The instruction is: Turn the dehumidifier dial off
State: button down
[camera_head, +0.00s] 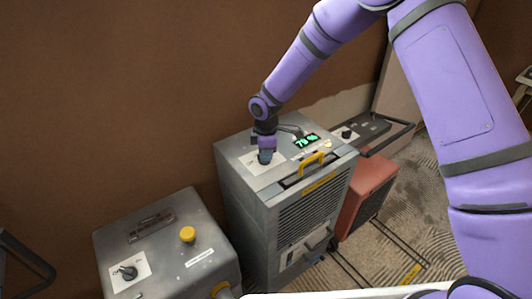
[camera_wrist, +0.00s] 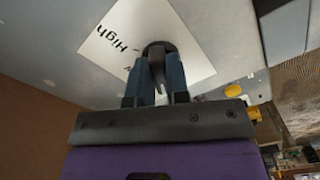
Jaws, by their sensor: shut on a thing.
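The dehumidifier (camera_head: 270,211) is a tall grey metal box with a yellow handle (camera_head: 311,162) and a green-lit display (camera_head: 306,141) on top. My gripper (camera_head: 265,158) points down at its top, over a white label. In the wrist view the two blue fingers of my gripper (camera_wrist: 157,80) are shut on a dark round dial (camera_wrist: 158,48).
A lower grey machine (camera_head: 165,235) with its own black dial (camera_head: 128,272) and a yellow knob (camera_head: 187,234) stands to the left. A red unit (camera_head: 366,190) and a dark panel with a black knob (camera_head: 347,133) are to the right. The brown wall is close behind.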

jog(key=c, duration=1.1)
grip_release()
notch_tip(320, 180, up, 11)
